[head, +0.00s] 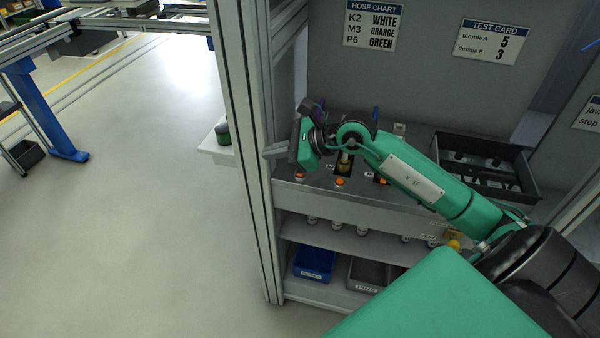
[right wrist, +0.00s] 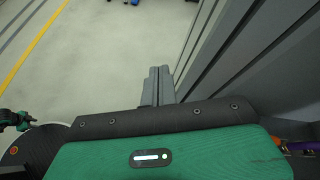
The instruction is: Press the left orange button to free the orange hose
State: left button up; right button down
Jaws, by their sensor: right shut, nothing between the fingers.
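The left orange button (head: 299,176) sits at the left end of the grey workstation's front ledge, just below my right gripper's body in the head view. Another orange button (head: 340,183) is to its right, and a further orange part (head: 383,181) shows partly behind my arm. My right gripper (head: 270,152) points left toward the upright post, apart from the button. Its fingers (right wrist: 158,86) are together and empty in the right wrist view, with floor beyond them. My left gripper is not in view.
A grey upright post (head: 250,170) stands close to my right gripper. A dark tray (head: 485,165) is at the panel's right. Below are a blue bin (head: 314,264) and a shelf (head: 350,242) with several small items. A hose chart (head: 372,24) hangs behind. Open floor lies left.

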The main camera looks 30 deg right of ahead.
jog(key=w+d+n+h, duration=0.1)
jog(key=d+h, duration=0.4)
jog(key=d, duration=0.4)
jog(key=shift+w+d+f+g, duration=0.2)
jog(key=shift+w+f+g, duration=0.1)
jog(key=shift+f+g, duration=0.1)
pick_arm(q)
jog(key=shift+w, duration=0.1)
pick_arm(e)
jog(key=shift+f, duration=0.1)
